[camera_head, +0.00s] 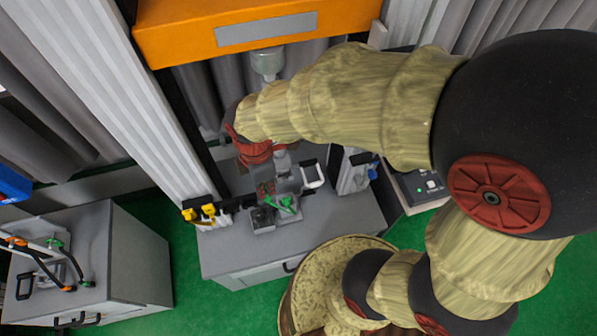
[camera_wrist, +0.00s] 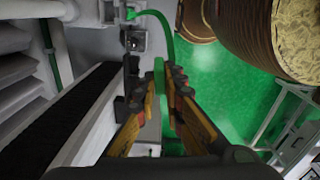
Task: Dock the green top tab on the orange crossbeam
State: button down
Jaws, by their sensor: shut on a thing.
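The orange crossbeam (camera_head: 185,42) spans the top of the head view, with a grey plate on its front face and a pale round fitting hanging below it. In the wrist view, my gripper (camera_wrist: 159,92) has its black and yellow fingers closed on a narrow upright green tab (camera_wrist: 159,76). In the head view, my arm reaches left under the crossbeam and its wrist points down over the grey bench. A small green part (camera_head: 287,204) shows there beside the gripper; I cannot tell whether it is the same tab. The crossbeam is not recognisable in the wrist view.
A white ribbed column (camera_head: 125,95) stands left of the bench (camera_head: 245,255), with yellow clips near its foot. A control box (camera_head: 425,186) is at right. A grey cabinet (camera_head: 140,262) is at left. In the wrist view, a green cable (camera_wrist: 168,32) curves behind the fingers.

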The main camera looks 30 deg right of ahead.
jog(key=shift+s+d+r+m, duration=0.1)
jog(key=shift+d+m, duration=0.2)
jog(key=shift+d, duration=0.05)
jog(key=shift+a+m, duration=0.2)
jog(key=shift+m, duration=0.2)
jog(key=w+d+f, duration=0.4)
jog(key=w+f, duration=0.1)
jog(key=w+d+f+p, duration=0.1)
jog(key=w+d+f, duration=0.4)
jog(key=shift+w+d, duration=0.15)
jog(key=shift+f+p, duration=0.55)
jog(key=shift+f, duration=1)
